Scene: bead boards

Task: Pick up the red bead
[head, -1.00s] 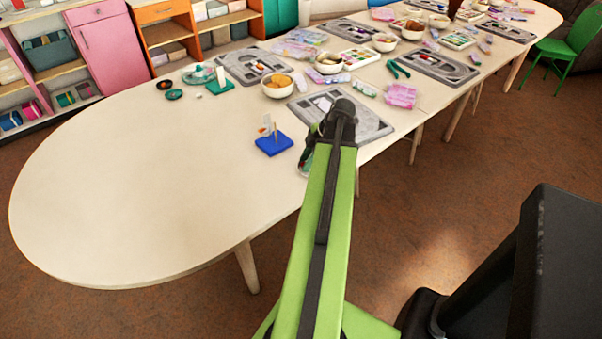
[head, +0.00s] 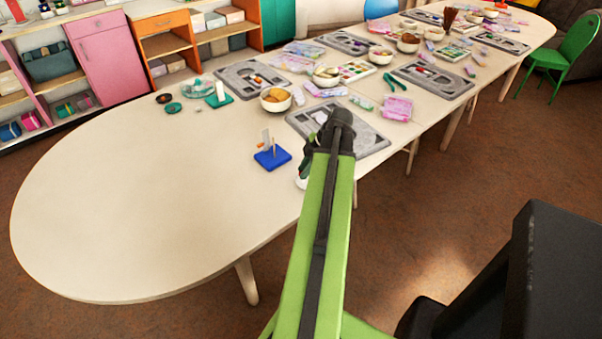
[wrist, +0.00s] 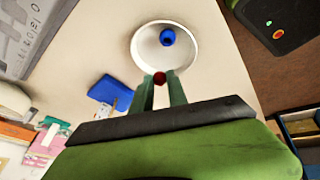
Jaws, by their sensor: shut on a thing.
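The red bead (wrist: 159,78) is between the fingertips of my gripper (wrist: 160,83) in the wrist view. The fingers are shut on it. Just beyond the bead, a round white dish (wrist: 185,60) with a blue bead (wrist: 167,37) in it stands on the pale table. In that view the red bead overlaps the dish's near rim; I cannot tell its height above it. In the head view my green arm hides the bead, my fingertips and most of the dish.
A blue block with pegs (head: 272,159) stands left of my arm and also shows in the wrist view (wrist: 109,91). A grey bead board (head: 368,138) lies behind my arm, with a bowl (head: 276,99) beside it. The table's left half (head: 130,200) is clear.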

